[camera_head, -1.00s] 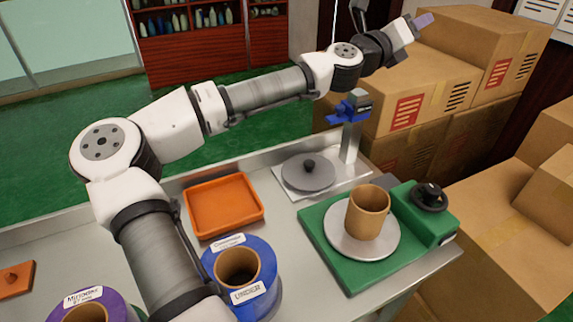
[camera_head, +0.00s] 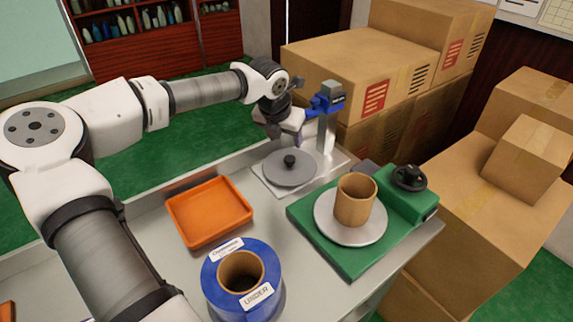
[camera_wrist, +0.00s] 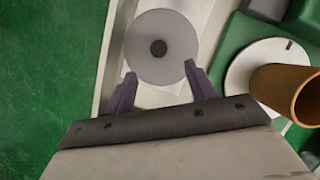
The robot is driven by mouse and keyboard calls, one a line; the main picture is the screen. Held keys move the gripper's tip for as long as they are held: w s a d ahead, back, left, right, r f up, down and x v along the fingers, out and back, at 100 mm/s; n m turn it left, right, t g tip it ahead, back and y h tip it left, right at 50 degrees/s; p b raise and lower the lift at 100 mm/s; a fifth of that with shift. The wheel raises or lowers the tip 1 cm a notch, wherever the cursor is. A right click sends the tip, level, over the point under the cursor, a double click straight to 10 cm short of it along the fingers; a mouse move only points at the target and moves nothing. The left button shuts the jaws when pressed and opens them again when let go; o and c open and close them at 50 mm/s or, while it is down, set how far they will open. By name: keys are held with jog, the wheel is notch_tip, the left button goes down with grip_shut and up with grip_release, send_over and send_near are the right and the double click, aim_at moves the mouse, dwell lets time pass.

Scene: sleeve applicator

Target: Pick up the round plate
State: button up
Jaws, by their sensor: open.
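The round plate (camera_head: 275,175) is a flat grey disc with a dark knob (camera_head: 290,160) at its centre. It lies on a pale square base at the back of the table. In the wrist view the plate (camera_wrist: 160,25) is straight ahead of my gripper (camera_wrist: 160,69). The two purple fingers are apart, one toward each side of the plate's near edge, with nothing between them. In the head view my gripper (camera_head: 288,128) is above and behind the plate, its fingers partly hidden.
A post with a blue clamp (camera_head: 326,98) stands behind the plate. A green machine (camera_head: 335,262) at right holds a silver disc (camera_head: 322,215) with a brown cardboard tube (camera_head: 356,200). An orange tray (camera_head: 208,212) and a blue roll (camera_head: 225,270) are on the left. Cardboard boxes (camera_head: 345,75) are stacked behind.

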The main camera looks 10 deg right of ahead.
send_over(289, 157)
jog(key=s, duration=0.2)
jog(key=f, duration=0.2)
jog(key=a+f, duration=0.1)
jog(key=f, duration=0.1)
jog(key=shift+f+p, duration=0.4)
jog(key=shift+p+x, duration=1.1)
jog(key=shift+x, duration=1.65)
jog(key=shift+s+a, duration=0.1)
jog(key=shift+a, duration=0.05)
jog(key=shift+c, duration=0.2)
jog(key=c, duration=1.1)
notch_tip(289, 157, up, 9)
jog(key=shift+f+b, duration=0.15)
jog(key=shift+b, duration=1.1)
jog(key=shift+c, duration=0.2)
jog(key=shift+s+r, duration=0.15)
jog(key=shift+r, duration=0.6)
